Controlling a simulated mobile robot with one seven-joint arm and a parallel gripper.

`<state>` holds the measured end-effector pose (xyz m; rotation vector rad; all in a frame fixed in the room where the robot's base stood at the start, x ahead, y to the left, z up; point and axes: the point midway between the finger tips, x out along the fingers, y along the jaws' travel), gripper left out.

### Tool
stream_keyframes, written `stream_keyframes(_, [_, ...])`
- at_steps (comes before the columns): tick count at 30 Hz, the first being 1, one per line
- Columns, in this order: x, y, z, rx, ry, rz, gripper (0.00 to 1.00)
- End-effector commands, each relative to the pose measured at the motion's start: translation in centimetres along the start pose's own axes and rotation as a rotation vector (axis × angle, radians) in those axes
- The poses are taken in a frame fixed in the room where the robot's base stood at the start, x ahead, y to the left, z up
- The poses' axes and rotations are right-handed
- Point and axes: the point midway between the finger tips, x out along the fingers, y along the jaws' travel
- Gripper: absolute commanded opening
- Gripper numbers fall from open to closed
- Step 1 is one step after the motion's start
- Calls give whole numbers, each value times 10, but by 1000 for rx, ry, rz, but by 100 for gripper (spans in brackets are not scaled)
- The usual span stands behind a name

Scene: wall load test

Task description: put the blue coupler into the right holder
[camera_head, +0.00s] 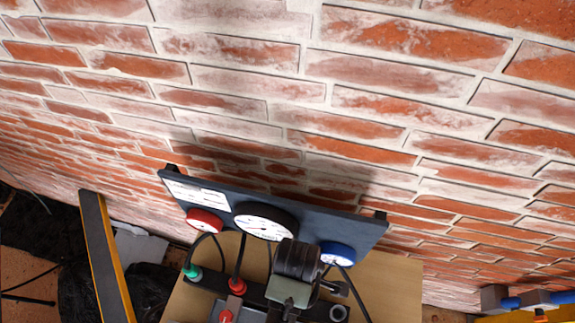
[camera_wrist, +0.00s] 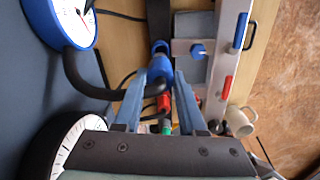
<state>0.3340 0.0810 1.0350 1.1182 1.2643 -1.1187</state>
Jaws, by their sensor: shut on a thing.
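The blue coupler (camera_wrist: 160,68) sits between the two fingertips of my gripper (camera_wrist: 160,78) in the wrist view. My gripper is shut on it, and a black hose curves from its side toward the blue gauge. In the head view my wrist (camera_head: 296,262) stands over the bench and hides the fingertips and the coupler. A dark holder bar (camera_head: 205,281) runs along the bench. A round grey socket (camera_head: 338,313) at its right end looks like the right holder. It is empty and apart from the coupler, as far as I can see.
The gauge panel (camera_head: 365,231) stands by the brick wall, with red (camera_head: 205,220), white (camera_head: 266,222) and blue (camera_head: 338,254) gauges. A green coupler (camera_head: 192,271) and a red coupler (camera_head: 237,286) stand in the bar left of my wrist. A mug (camera_wrist: 240,122) shows in the wrist view.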

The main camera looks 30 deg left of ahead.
Motion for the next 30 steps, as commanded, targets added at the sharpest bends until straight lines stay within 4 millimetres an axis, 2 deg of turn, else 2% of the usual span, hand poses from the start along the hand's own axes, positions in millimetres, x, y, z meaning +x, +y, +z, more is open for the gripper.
stream_keyframes(30, [-1,13,80,1,0,0,0])
